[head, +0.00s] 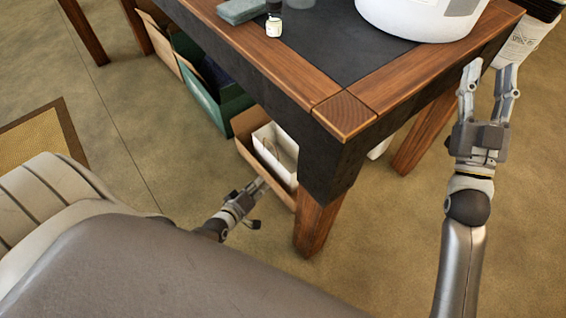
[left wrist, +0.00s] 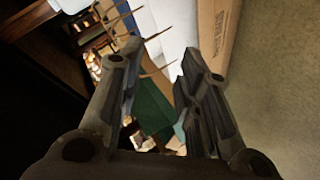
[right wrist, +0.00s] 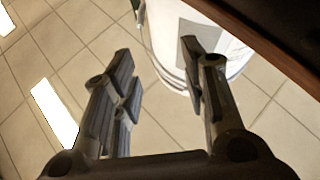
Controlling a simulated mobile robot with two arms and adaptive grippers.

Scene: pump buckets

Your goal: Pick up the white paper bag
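The white paper bag (head: 284,145) stands in an open cardboard box (head: 246,152) under the near side of the table. In the left wrist view the bag (left wrist: 176,28) shows as a pale surface with thin brown handle cords in front of it. My left gripper (head: 262,186) is low, close to the bag and the box's near edge. In its wrist view the fingers (left wrist: 158,58) are apart, with the bag and cords beyond the tips; I see no grip on it. My right gripper (head: 490,68) is open and empty, right of the table.
The wooden table (head: 278,70) overhangs the bag, and its front leg (head: 318,222) stands close by. A green box (head: 205,92) stands farther back. A white bucket (head: 400,14) is on the table. Another white bucket (head: 522,45) is beyond my right gripper.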

